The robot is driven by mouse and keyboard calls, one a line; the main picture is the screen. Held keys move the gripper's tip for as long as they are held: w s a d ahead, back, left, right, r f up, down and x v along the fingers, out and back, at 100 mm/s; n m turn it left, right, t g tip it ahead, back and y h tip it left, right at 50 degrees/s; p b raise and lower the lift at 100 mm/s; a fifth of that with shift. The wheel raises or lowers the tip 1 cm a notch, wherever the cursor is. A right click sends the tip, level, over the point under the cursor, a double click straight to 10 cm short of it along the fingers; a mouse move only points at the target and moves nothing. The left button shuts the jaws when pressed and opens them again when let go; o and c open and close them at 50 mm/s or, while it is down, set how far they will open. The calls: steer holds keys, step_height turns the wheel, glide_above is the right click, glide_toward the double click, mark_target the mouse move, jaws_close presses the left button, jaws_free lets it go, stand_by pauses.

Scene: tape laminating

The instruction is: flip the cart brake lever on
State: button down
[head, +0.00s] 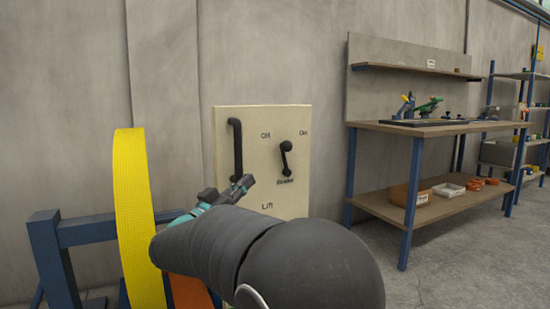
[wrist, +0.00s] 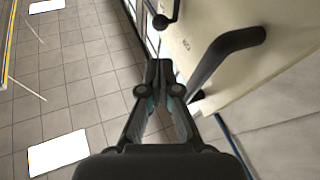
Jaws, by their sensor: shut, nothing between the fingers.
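The cart brake lever (head: 285,158) is a short black lever on a cream panel (head: 262,116), above the word "Brake". It stands nearly upright between the labels "Off" on its left and "On" on its right; I cannot tell which setting it is at. In the wrist view a black knobbed part (wrist: 162,20), likely this lever, shows at the top. My gripper (head: 247,181) is in front of the panel, left of and below the lever, apart from it. In the wrist view my gripper (wrist: 160,68) has its fingertips together and is empty.
A black bar handle (head: 236,150) stands out from the panel's left side, close to my gripper; it also shows in the wrist view (wrist: 222,52). A yellow strap roll (head: 135,210) on a blue frame (head: 52,250) is at left. A workbench (head: 440,127) stands at right.

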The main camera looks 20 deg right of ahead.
mark_target(284, 149)
steer(key=x, duration=1.4)
steer(key=shift+d, duration=0.1)
